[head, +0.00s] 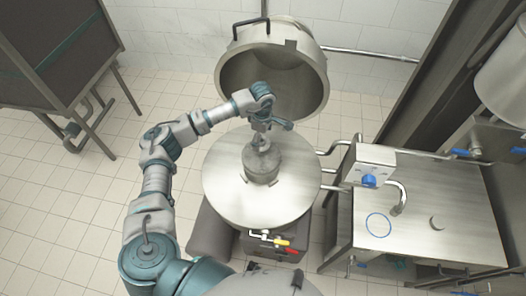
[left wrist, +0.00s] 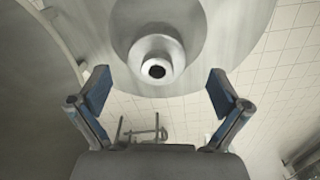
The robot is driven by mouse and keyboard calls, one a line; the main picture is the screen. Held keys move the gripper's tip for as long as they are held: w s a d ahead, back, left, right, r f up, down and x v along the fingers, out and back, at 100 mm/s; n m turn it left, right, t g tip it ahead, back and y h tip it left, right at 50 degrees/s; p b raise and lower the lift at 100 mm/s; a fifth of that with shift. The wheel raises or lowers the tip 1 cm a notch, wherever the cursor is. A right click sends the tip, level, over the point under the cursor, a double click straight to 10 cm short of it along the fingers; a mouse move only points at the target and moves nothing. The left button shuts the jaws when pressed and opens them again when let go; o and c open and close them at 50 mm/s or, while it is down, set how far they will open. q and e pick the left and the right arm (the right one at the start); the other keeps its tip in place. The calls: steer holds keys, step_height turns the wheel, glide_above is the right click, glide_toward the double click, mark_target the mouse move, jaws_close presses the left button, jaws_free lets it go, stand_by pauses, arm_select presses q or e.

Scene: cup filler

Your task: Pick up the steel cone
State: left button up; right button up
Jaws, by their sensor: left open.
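The steel cone (head: 263,147) appears as a small grey piece on top of a grey drum-like block (head: 262,171) on the round steel top (head: 225,183). In the left wrist view the cone (left wrist: 153,50) is seen end-on, with a dark round hole, ahead of the fingers. My left gripper (head: 271,125) is just above the cone in the head view and partly covers it. In the left wrist view the left gripper (left wrist: 160,92) is open and empty, its fingers wide apart and not touching the cone. My right gripper is not in view.
A large open steel vessel or lid (head: 305,97) stands tilted right behind the left gripper. A steel counter (head: 440,258) with a tap (head: 399,196) and a blue ring is at the right. A dark metal cabinet (head: 60,50) is at the far left. Tiled floor lies between.

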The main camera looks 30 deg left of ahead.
mark_target(262, 146)
arm_select(q)
steer(key=shift+a+f, duration=0.3)
steer(key=shift+f, duration=0.35)
steer(key=f, duration=0.1)
steer(key=f+p, duration=0.1)
steer(key=f, duration=0.2)
steer(key=shift+w+a+f, duration=0.2)
steer(key=shift+a+f, duration=0.05)
steer(key=shift+f, duration=0.1)
steer(key=shift+d+f, duration=0.1)
steer(key=shift+d, duration=0.25)
steer(key=c, duration=1.6)
steer(key=shift+a, duration=0.1)
steer(key=shift+c, duration=1.3)
steer(key=shift+a, duration=0.1)
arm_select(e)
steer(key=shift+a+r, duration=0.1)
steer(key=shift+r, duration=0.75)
